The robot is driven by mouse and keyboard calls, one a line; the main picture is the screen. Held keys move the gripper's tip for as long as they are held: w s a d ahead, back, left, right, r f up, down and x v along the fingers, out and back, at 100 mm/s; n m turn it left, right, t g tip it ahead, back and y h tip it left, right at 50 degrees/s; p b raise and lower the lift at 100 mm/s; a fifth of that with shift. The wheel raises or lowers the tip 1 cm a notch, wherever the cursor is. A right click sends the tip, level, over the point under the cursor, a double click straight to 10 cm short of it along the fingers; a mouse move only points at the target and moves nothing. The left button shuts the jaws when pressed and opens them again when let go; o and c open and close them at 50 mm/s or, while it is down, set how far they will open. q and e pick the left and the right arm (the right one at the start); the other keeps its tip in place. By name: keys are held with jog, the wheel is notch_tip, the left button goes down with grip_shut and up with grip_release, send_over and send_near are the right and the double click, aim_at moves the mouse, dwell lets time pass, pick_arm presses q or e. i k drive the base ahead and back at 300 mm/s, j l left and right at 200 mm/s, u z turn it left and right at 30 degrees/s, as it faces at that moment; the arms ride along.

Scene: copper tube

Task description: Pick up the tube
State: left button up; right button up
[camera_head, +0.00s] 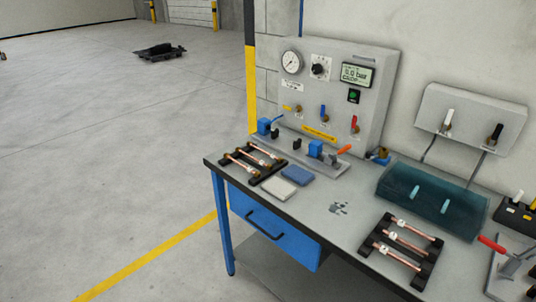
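Copper tubes lie in two black racks on the workbench. The left rack (268,176) stands near the bench's left end and holds copper tubes (243,160) with brass-coloured ends. The right rack (425,270) stands near the front edge and holds three copper tubes (405,239) side by side, each with a small white tag near one end. The frames do not show which tube is the task's one. Neither of my grippers is in view.
The workbench (335,222) carries a gauge panel (340,90), blue clamps (315,149), a white and a blue pad (298,175), a teal translucent tank (432,200) and a red-handled tool (493,244). A blue drawer (270,225) is below. Open floor lies left.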

aim_at(280, 160)
jog(key=i+j+z, duration=0.2)
jog(key=i+j, duration=0.15)
jog(key=j, duration=0.25)
jog(key=i+j+z, duration=0.1)
jog(key=j, duration=0.25)
jog(key=i+j+z, duration=0.1)
jog(key=i+j, duration=0.15)
jog(key=i+j+z, duration=0.1)
jog(key=j, duration=0.35)
jog(key=i+j, duration=0.2)
jog(key=j, duration=0.15)
jog(key=z, duration=0.05)
